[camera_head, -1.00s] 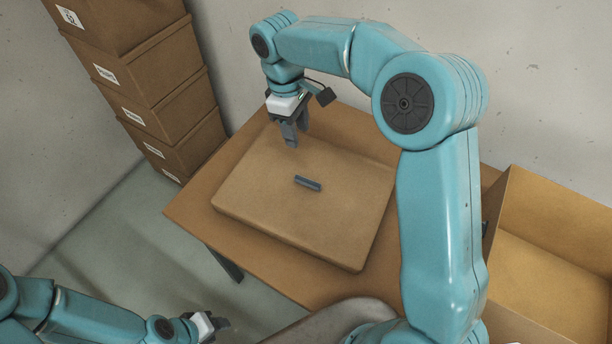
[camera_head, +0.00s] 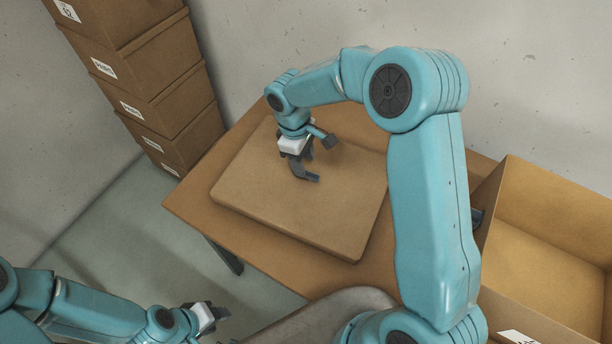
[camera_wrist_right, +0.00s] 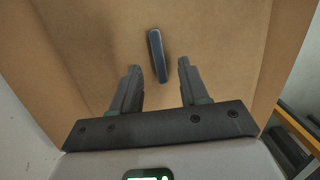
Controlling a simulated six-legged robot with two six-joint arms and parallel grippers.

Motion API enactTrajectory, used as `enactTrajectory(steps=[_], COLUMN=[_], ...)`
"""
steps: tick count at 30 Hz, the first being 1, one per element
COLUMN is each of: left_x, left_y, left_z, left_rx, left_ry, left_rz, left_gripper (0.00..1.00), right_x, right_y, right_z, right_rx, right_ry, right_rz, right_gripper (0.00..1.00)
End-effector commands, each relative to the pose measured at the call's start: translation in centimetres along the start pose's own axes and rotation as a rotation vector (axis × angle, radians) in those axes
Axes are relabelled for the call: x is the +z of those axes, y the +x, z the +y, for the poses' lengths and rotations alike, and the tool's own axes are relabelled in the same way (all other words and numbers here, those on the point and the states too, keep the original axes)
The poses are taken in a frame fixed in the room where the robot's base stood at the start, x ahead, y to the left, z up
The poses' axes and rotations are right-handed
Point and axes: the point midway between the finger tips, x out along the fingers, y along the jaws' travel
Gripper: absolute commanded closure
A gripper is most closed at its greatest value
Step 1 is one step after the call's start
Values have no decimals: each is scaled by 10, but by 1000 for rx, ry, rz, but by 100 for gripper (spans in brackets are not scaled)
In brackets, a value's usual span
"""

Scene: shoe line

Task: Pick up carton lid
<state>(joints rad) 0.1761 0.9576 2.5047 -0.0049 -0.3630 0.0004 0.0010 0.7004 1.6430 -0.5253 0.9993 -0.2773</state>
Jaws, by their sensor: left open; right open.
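The carton lid (camera_head: 270,205) is a flat brown cardboard panel lying on the table. A small dark handle (camera_wrist_right: 157,55) stands on its top; in the head view it is mostly hidden behind the right gripper. My right gripper (camera_head: 308,176) is over the lid, close to the handle. In the right wrist view the right gripper's two fingers (camera_wrist_right: 157,80) are apart, with the near end of the handle between their tips and nothing clamped. My left gripper (camera_head: 222,314) is open and empty at the lower left, away from the table.
The lid lies on a brown table (camera_head: 190,205). Stacked, labelled cartons (camera_head: 160,85) stand at the left against the wall. A large open carton (camera_head: 545,265) is at the right. My right arm passes over the table's right side.

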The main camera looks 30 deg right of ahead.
Motion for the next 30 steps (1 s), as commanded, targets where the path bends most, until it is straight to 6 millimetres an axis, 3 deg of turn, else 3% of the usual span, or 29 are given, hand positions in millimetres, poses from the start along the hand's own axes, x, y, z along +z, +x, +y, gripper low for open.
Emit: enactTrajectory(steps=[6, 13, 14, 17, 18, 30], left_x=[0, 0, 0, 0, 0, 0], left_y=[-3, -3, -3, -3, -3, -3], left_z=[1, 1, 1, 1, 1, 1], left_rx=[0, 0, 0, 0, 0, 0], left_ry=[0, 0, 0, 0, 0, 0], left_rz=[0, 0, 0, 0, 0, 0], left_gripper=[57, 57, 57, 57, 57, 57], right_x=[0, 0, 0, 0, 0, 0], right_y=[27, 29, 29, 29, 29, 27], right_z=[0, 0, 0, 0, 0, 0], right_rx=[0, 1, 1, 1, 0, 0], right_ry=[0, 0, 0, 0, 0, 1], right_rz=[-1, 0, 0, 0, 0, 1], right_gripper=[55, 55, 62, 94, 100, 100])
